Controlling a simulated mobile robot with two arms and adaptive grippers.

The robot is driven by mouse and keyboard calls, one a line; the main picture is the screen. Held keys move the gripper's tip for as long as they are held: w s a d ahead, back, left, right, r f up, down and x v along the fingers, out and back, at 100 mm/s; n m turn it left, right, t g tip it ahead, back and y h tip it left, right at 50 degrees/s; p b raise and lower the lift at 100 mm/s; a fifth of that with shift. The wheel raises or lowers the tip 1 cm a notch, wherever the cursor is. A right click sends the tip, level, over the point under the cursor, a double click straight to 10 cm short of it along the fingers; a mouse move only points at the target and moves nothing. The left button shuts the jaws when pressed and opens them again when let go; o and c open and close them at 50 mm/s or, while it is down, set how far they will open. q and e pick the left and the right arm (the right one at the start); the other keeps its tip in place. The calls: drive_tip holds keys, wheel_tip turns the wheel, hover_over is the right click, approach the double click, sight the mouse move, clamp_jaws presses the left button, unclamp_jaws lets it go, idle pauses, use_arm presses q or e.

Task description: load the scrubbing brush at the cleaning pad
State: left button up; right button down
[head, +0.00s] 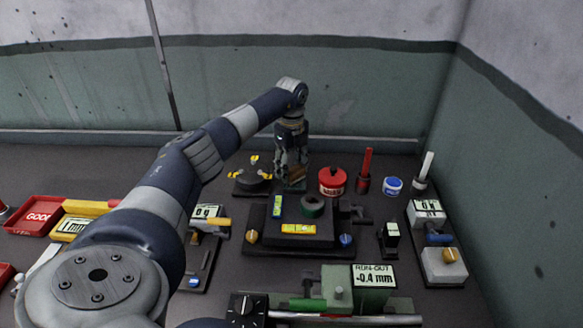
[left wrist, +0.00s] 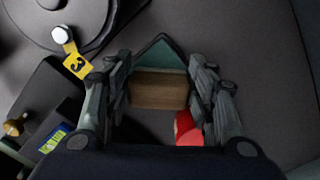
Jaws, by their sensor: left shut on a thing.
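My left gripper (head: 290,172) points down behind the black platform in the head view. In the left wrist view the left gripper (left wrist: 160,92) is shut on a wooden block, which I take for the scrubbing brush (left wrist: 158,90). A teal pointed surface (left wrist: 160,54) shows just beyond the block; I cannot tell whether it is the cleaning pad or part of the brush. In the head view the fingers mostly hide the block, and contact with the table is unclear. My right gripper is not in view.
A red canister (head: 332,181) stands close right of the gripper. A round black fixture with yellow clamps (head: 253,172) is close left. The black platform (head: 262,240) with a dark green ring (head: 312,206) lies in front. A blue-and-white tub (head: 393,187) is farther right.

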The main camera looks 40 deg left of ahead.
use_arm(q)
drive_tip(key=shift+f, duration=0.1)
idle(0.5)
drive_tip(key=shift+f, duration=0.35)
drive_tip(key=shift+f, duration=0.15)
idle(1.8)
wheel_tip(320, 180, up, 7)
drive_tip(key=p, duration=0.7)
idle(0.5)
idle(0.3)
